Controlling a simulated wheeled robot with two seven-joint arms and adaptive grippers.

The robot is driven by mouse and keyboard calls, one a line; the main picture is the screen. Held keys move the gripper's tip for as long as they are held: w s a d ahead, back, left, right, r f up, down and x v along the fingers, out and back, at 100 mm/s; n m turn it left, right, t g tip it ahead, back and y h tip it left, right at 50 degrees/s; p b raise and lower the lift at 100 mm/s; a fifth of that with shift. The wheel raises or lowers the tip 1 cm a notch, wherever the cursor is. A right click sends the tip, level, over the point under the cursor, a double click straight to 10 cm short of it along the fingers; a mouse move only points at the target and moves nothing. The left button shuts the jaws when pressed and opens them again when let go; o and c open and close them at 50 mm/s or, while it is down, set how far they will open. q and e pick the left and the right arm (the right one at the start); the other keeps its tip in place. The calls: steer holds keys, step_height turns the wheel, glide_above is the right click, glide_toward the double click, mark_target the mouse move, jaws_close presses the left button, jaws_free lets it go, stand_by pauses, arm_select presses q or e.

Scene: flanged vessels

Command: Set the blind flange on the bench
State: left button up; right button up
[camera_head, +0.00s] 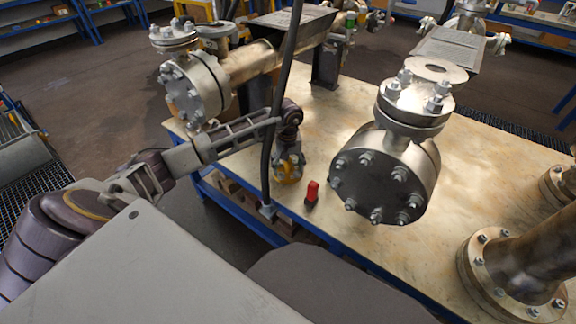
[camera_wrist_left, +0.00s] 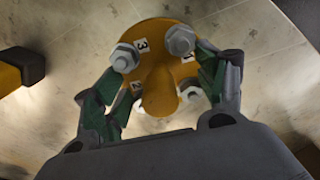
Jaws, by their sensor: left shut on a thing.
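The blind flange is an orange-yellow disc (camera_wrist_left: 185,72) with a central knob, bolts with nuts and number labels, in the left wrist view. In the head view a small yellow part of it (camera_head: 287,179) shows under my left gripper (camera_head: 289,166). My left gripper (camera_wrist_left: 165,88) is shut on the flange, with its green-grey fingers on either side of it. The flange is over the near left edge area of the bench (camera_head: 480,150). I cannot tell whether it touches the bench top. My right gripper is not in view.
A red-topped object (camera_head: 312,192) stands just right of the gripper. A large flanged vessel (camera_head: 385,175) is to the right, another (camera_head: 195,90) behind left. A brown flanged pipe (camera_head: 520,260) is at lower right. A dark post or cable (camera_head: 279,100) passes close to the gripper.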

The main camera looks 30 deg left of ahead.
arm_select(q)
steer(key=o, duration=0.9)
steer(key=shift+o, duration=1)
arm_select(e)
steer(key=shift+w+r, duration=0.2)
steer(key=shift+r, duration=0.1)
arm_select(q)
steer(key=shift+r, duration=0.1)
step_height(320, 180, up, 12)
steer(key=p, duration=0.2)
steer(key=shift+f+p, duration=0.2)
steer(key=shift+p, duration=0.15)
steer(key=shift+r, duration=0.15)
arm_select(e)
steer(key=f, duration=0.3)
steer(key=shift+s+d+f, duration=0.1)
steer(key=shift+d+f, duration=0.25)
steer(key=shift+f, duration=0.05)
